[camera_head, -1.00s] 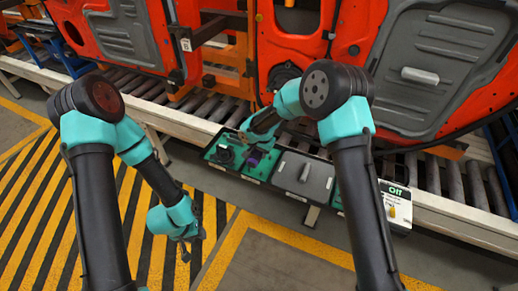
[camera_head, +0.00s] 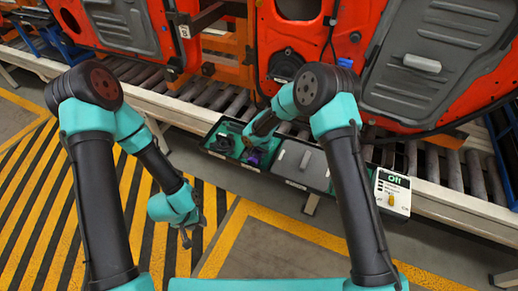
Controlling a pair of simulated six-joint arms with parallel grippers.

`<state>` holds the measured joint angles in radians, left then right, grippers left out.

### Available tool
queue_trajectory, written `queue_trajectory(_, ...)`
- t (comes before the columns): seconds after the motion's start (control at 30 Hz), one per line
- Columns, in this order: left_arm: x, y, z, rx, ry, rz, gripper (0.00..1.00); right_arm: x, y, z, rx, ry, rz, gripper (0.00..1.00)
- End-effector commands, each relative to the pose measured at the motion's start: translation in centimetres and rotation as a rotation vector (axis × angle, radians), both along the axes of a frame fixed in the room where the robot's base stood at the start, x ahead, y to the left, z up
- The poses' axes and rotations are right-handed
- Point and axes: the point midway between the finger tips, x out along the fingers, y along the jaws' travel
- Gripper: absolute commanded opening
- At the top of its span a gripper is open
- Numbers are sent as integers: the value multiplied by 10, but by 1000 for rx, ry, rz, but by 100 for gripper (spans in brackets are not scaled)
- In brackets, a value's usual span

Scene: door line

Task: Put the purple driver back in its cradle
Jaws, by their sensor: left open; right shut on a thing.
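The purple driver (camera_head: 254,157) shows as a small purple patch at the green-lined part of the tool tray (camera_head: 220,153), left of the grey lid. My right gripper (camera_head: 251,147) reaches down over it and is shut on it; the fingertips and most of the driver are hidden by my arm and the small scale. I cannot tell whether the driver touches the tray or which cradle is its own. My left gripper (camera_head: 190,230) is open and empty, hanging over the striped floor, left of and nearer than the tray.
A dark round item (camera_head: 224,143) sits in the tray's left part. A grey lid (camera_head: 299,162) covers the middle part. The roller conveyor (camera_head: 215,100) and red doors (camera_head: 285,35) lie behind.

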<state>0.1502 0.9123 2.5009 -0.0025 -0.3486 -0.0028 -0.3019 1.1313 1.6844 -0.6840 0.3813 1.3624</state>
Motion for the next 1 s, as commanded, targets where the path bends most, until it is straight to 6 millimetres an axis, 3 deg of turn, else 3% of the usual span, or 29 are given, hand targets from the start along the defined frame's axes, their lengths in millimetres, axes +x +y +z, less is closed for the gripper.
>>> queue_trajectory(1.0, 0, 0, 0, 0, 0, 0, 43, 0, 0, -5, 0, -1, 0, 0)
